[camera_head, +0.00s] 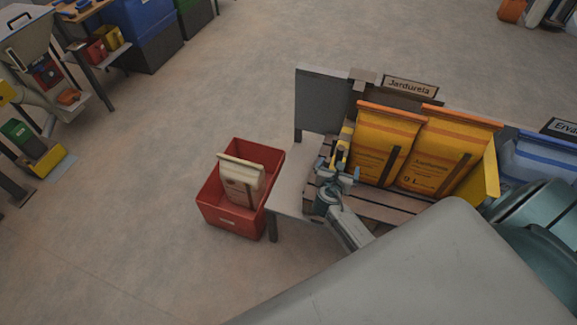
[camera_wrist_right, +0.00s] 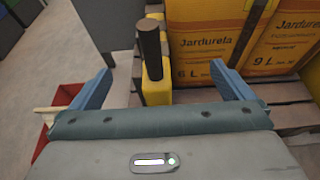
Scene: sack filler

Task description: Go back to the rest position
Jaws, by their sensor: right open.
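My right gripper (camera_head: 340,166) is open beside the left end of a low wooden pallet (camera_head: 385,206). In the right wrist view its two blue fingers (camera_wrist_right: 162,82) stand wide apart with nothing gripped. A yellow part with a dark upright bar (camera_wrist_right: 152,55) shows beyond and between the fingers; I cannot tell whether it touches them. Yellow Jardurela sacks, a left one (camera_head: 385,143) and a right one (camera_head: 445,150), stand on the pallet to the right of the gripper. My left gripper is not in view.
A red crate (camera_head: 228,222) holding a cream sack (camera_head: 240,180) stands on the floor left of the pallet. A grey panel (camera_head: 320,100) rises behind, near the Jardurela sign (camera_head: 411,86). Blue sacks (camera_head: 545,158) are at right.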

